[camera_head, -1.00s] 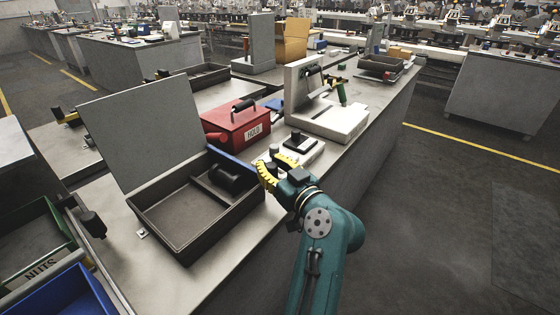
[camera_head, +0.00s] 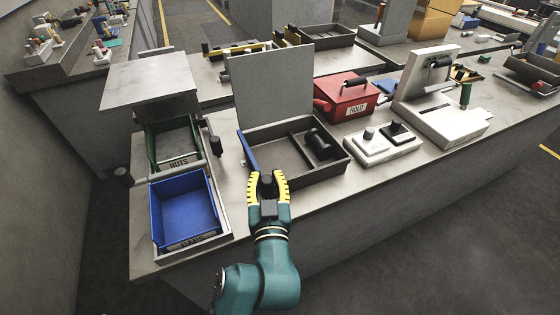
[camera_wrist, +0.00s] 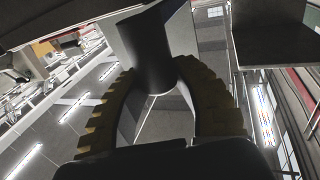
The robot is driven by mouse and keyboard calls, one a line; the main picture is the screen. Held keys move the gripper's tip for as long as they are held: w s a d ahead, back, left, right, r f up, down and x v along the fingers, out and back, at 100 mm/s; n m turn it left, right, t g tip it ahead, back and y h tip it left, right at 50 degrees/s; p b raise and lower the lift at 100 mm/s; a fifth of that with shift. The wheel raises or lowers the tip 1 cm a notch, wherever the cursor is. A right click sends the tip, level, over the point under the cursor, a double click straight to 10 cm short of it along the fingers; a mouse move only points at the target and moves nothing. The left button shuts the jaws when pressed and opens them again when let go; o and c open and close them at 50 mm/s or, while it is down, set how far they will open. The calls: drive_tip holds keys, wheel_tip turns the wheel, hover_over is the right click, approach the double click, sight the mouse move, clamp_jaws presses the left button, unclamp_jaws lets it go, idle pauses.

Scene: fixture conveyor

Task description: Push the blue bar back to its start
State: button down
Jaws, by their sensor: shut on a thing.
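The blue bar (camera_head: 249,151) lies along the left end of the open grey tray box (camera_head: 335,165). Its front end runs up to my gripper (camera_head: 267,181), which is at the tray's front left corner. The yellow toothed fingers are shut on a dark upright knob (camera_head: 267,185). In the wrist view the knob (camera_wrist: 154,55) is a dark cylinder between the fingers (camera_wrist: 158,92). Its join to the bar is hidden by the fingers. A loose black roller (camera_head: 319,144) lies in the tray's right compartment.
The raised grey lid (camera_head: 275,88) stands behind the tray. A blue bin (camera_head: 158,207) and a green NUTS bin (camera_head: 153,151) are to the left. A red HOLD box (camera_head: 345,98), a white button panel (camera_head: 381,143) and a white press (camera_head: 437,118) stand to the right.

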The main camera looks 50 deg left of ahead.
drive_tip(key=shift+s+a, duration=0.15)
drive_tip(key=shift+s, duration=0.35)
drive_tip(key=c, duration=0.8)
unclamp_jaws()
drive_tip(key=shift+s, duration=0.2)
drive_tip(key=shift+o, duration=0.2)
drive_tip(key=shift+w, duration=0.1)
drive_tip(key=v, duration=0.7)
